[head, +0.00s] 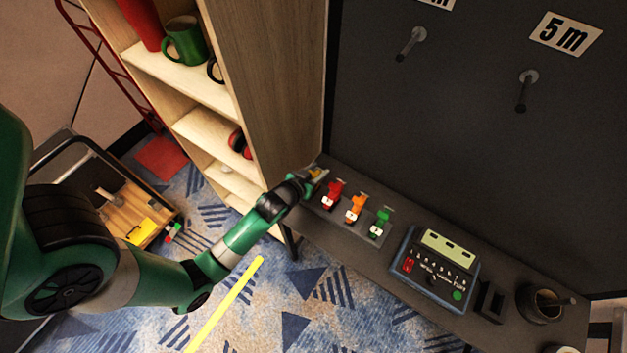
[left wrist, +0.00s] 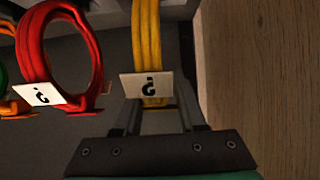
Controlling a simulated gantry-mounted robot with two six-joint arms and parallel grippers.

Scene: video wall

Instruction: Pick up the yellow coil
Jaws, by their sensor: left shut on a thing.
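The yellow coil (left wrist: 147,40) hangs upright in the left wrist view, with a white tag on its lower part. My left gripper (left wrist: 157,110) has its fingers on both sides of the coil's lower part and is shut on it. In the head view my left gripper (head: 314,178) is at the left end of the dark shelf, and it largely hides the yellow coil there. My right gripper is not in view.
Beside it on the dark shelf (head: 400,268) stand a red coil (head: 332,196), an orange coil (head: 355,206) and a green coil (head: 380,221). A wooden shelf unit (head: 270,80) rises close to the gripper. A control box (head: 435,270) stands farther right.

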